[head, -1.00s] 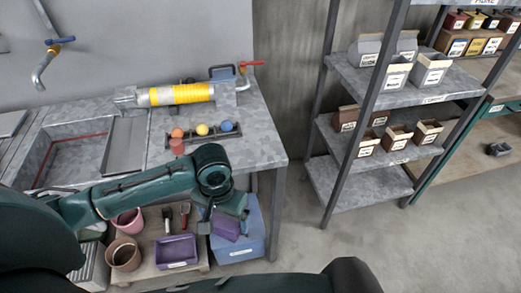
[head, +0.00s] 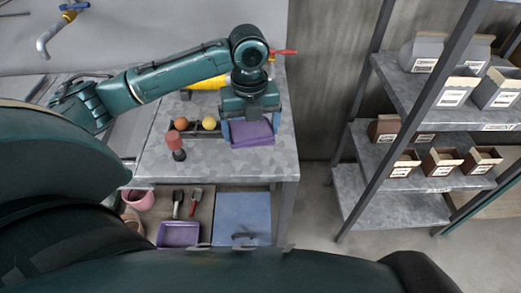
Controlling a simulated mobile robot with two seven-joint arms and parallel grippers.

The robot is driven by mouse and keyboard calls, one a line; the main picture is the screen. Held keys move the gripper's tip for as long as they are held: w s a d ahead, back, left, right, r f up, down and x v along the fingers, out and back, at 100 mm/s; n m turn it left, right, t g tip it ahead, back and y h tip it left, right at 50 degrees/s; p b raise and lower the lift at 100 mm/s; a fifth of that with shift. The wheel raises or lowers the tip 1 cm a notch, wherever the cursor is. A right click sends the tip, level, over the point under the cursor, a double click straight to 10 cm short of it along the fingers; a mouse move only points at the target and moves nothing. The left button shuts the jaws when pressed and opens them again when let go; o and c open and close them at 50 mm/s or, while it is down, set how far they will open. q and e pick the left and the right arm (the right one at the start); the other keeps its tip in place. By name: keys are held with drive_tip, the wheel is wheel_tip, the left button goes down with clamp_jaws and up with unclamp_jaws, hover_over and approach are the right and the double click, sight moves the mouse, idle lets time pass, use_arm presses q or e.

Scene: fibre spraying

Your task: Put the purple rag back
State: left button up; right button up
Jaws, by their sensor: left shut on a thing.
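The purple rag (head: 252,136) is a folded, block-like cloth at the right end of the grey workbench top (head: 215,168). My left gripper (head: 251,122) points down and is shut on the rag, with one finger at each side of it. I cannot tell whether the rag touches the bench or is held just above it. A purple tray (head: 179,234) sits on the low shelf below the bench. My right gripper is not in view.
A rack with an orange ball (head: 181,124), a yellow ball (head: 209,123) and a red cylinder (head: 174,141) stands left of the rag. Shelving with boxes (head: 448,95) stands right, past a floor gap.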

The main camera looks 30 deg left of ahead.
sight(253, 158)
use_arm(q)
drive_tip(key=shift+w+a+r+m, duration=0.2)
drive_tip(key=shift+w+m, duration=0.1)
drive_tip(key=shift+m, duration=0.2)
drive_tip(key=shift+w+a+r+m, duration=0.15)
drive_tip(key=shift+w+m, duration=0.15)
drive_tip(key=shift+m, duration=0.2)
drive_tip(key=shift+d+f, duration=0.1)
drive_tip(key=shift+f, duration=0.25)
wheel_tip(253, 158, down, 9)
drive_tip(key=shift+f, duration=0.1)
drive_tip(key=o, duration=0.7)
drive_tip(key=shift+c, duration=0.2)
wheel_tip(253, 158, up, 12)
drive_tip(key=shift+r, duration=0.1)
